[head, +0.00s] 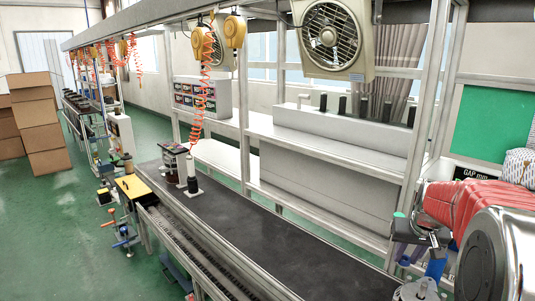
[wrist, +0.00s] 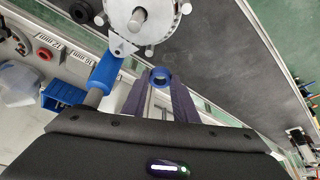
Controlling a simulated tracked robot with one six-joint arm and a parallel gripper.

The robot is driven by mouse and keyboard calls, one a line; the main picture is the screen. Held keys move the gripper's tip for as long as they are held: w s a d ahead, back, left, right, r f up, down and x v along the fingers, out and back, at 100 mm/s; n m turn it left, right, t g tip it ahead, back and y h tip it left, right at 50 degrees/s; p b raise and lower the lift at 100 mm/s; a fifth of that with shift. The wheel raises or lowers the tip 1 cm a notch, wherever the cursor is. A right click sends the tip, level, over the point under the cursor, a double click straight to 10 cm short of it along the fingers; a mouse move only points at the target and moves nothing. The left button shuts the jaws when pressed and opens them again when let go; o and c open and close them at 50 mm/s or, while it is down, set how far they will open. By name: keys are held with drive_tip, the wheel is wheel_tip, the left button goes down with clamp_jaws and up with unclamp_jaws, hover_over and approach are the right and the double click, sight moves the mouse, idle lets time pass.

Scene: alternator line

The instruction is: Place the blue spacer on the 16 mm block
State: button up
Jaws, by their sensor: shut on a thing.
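The blue spacer (wrist: 168,78) is a small ring at the fingertips of my gripper (wrist: 160,84) in the wrist view. The two dark fingers are shut on it, and its hole faces the camera. In the head view my gripper (head: 432,236) is at the lower right, partly hidden by my own arm; I cannot make out the spacer there. Small mm labels (wrist: 80,58) lie on a pale surface at the left of the wrist view, inverted and hard to read. I cannot tell for certain which thing is the 16 mm block.
A round metal part with studs (wrist: 160,12) and a blue-handled cylinder (wrist: 104,72) are close to my fingers. The dark conveyor belt (head: 270,225) is mostly clear, with a black part (head: 193,183) farther along.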

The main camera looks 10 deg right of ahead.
drive_tip(key=w+a+f+n, duration=0.1)
drive_tip(key=a+f, duration=0.3)
drive_tip(key=a, duration=0.6)
drive_tip(key=w+a+f+n+y, duration=0.1)
drive_tip(key=a+f, duration=0.3)
drive_tip(key=a, duration=0.6)
drive_tip(key=w+a+f+n, duration=0.1)
drive_tip(key=a+f, duration=0.3)
drive_tip(key=a, duration=0.6)
drive_tip(key=shift+w+f+n+y, duration=0.15)
drive_tip(key=shift+n+y, duration=0.25)
drive_tip(key=shift+n, duration=0.4)
